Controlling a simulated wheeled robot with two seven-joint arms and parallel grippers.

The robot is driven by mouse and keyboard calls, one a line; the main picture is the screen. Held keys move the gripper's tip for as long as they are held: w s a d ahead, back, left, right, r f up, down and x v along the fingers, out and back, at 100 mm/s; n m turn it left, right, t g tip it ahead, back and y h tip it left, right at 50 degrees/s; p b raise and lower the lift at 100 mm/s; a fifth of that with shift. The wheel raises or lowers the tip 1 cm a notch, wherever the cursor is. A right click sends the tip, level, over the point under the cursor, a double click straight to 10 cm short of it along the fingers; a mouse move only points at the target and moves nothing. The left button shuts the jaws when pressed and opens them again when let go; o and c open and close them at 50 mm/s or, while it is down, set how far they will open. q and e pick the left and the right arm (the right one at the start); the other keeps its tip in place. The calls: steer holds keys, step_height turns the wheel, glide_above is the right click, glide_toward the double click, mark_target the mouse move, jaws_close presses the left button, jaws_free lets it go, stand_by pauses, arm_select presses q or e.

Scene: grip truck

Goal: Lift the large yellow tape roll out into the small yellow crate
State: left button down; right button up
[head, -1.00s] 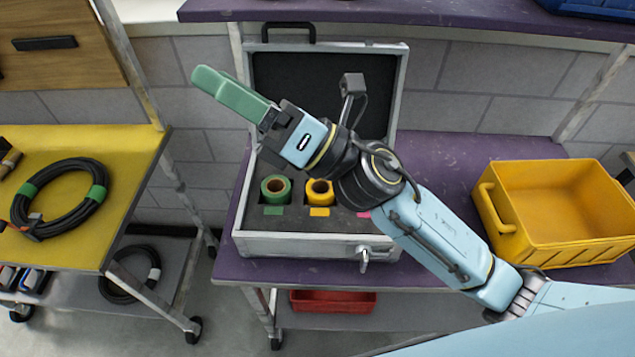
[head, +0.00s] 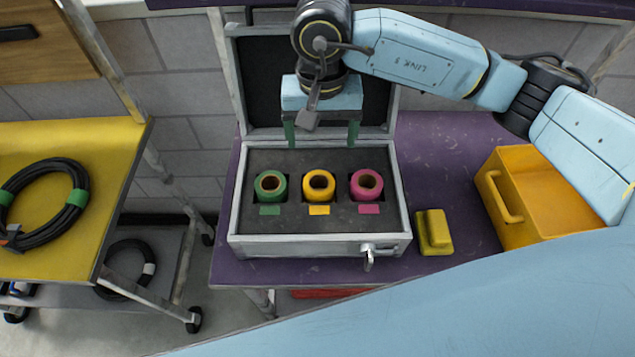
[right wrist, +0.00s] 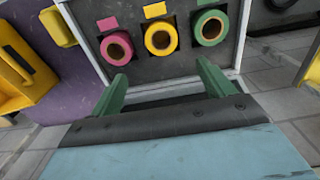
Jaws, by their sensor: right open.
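The yellow tape roll (head: 319,185) sits in the middle cutout of the foam in the open grey case, between a green roll (head: 270,186) and a pink roll (head: 366,185). It also shows in the right wrist view (right wrist: 161,38). The yellow crate (head: 510,190) stands on the purple table at the right, partly hidden by my arm. My right gripper (head: 322,143) is open and empty above the back of the case, with its green fingers pointing down, behind the rolls. In the right wrist view its fingers (right wrist: 160,82) are spread wide. My left gripper is not in view.
The case (head: 320,246) has its lid raised at the back and a latch at the front. A small yellow block (head: 434,232) lies between case and crate. A yellow-topped cart (head: 70,240) with a coiled black cable stands at the left.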

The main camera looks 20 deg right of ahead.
glide_above(319, 176)
steer(key=s, duration=0.2)
step_height(319, 176, down, 7)
steer(key=shift+w+a+f+p, duration=0.2)
steer(key=shift+f+p, duration=0.25)
steer(key=shift+f, duration=0.95)
steer(key=shift+w+a+f+p, duration=0.15)
steer(key=shift+f+p, duration=0.3)
steer(key=shift+f, duration=0.9)
steer(key=shift+d, duration=0.1)
steer(key=c, duration=1.1)
step_height(319, 176, up, 10)
steer(key=shift+r+b, duration=0.1)
steer(key=shift+b, duration=0.5)
